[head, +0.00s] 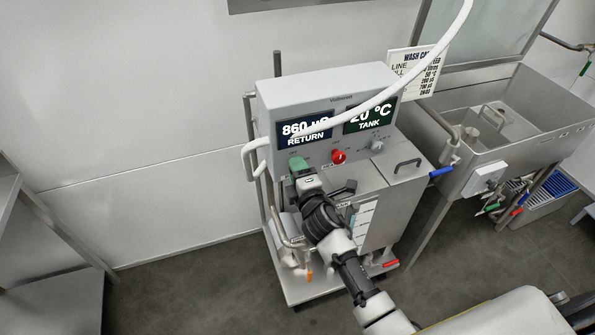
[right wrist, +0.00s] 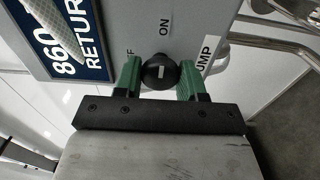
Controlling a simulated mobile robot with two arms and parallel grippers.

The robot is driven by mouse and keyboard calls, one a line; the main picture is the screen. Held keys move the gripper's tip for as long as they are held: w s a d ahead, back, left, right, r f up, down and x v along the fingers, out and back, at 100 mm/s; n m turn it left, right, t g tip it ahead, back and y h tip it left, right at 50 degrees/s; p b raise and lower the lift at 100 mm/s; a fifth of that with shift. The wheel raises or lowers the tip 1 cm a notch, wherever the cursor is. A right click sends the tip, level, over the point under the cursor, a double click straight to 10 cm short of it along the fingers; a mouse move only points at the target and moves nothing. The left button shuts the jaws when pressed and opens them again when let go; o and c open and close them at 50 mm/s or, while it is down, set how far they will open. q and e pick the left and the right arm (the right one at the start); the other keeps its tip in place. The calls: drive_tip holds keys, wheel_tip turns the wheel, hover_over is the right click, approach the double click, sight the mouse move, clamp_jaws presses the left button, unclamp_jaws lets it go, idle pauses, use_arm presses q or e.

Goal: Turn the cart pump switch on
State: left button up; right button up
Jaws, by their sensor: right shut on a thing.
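The cart (head: 325,85) stands against the wall in the head view, its grey control box carrying two displays. My right gripper (head: 298,166) is at the left end of the box's front. In the right wrist view, its green fingers (right wrist: 160,78) are shut on the black round pump switch (right wrist: 160,69), one on each side. The knob shows a short white mark; I cannot tell which label it points to. An ON label, part of an OFF label and a PUMP label are around it. In the head view my gripper hides the switch. My left gripper is out of view.
A red knob (head: 338,157) and a grey knob (head: 376,146) sit to the right on the same panel. A white hose (head: 440,45) crosses in front of the displays. A steel sink (head: 480,110) stands to the right. Open floor lies left of the cart.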

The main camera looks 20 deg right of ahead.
idle(0.5)
drive_tip(key=o, duration=0.9)
drive_tip(key=shift+s, duration=0.1)
drive_tip(key=shift+s+d+b, duration=0.2)
drive_tip(key=shift+s+b, duration=0.7)
drive_tip(key=shift+s, duration=4.45)
